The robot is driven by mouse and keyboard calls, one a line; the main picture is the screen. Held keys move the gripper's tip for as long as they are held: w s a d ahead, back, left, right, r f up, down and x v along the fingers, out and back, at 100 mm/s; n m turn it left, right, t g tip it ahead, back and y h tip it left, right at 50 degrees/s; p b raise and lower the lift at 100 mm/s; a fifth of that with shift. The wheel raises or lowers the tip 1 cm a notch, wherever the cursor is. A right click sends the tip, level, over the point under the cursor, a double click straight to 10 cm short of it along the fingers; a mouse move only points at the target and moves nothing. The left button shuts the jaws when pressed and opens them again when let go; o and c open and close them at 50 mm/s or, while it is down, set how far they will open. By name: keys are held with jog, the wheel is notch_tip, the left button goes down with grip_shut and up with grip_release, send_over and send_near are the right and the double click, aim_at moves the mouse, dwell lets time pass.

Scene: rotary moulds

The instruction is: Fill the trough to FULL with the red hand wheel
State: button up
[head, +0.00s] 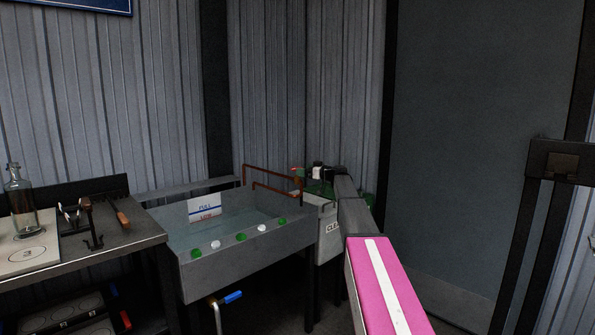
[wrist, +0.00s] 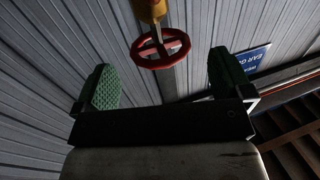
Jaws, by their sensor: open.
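The red hand wheel (wrist: 157,65) shows at the top middle of the wrist view, on a yellow fitting. My gripper (wrist: 162,78) is open and empty, its green pads on either side below the wheel, apart from it. In the head view my gripper (head: 322,180) is at the far end of my arm, behind the trough's right end; the wheel is not clear there. The grey trough (head: 245,268) holds bluish liquid. A white level sign (head: 203,207) with blue FULL and red lower marks stands at its back; the liquid lies around the sign's lower part.
A brown pipe frame (head: 270,171) rises at the trough's back right. A blue-handled tap (head: 232,297) hangs under the trough. A grey box (head: 328,238) stands to its right. A workbench (head: 90,250) with a bottle (head: 20,205) and tools is at left. Corrugated wall lies behind.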

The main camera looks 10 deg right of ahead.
jog(key=x, duration=0.4)
jog(key=shift+w+a, duration=0.2)
jog(key=shift+a, duration=0.05)
jog(key=c, duration=0.9)
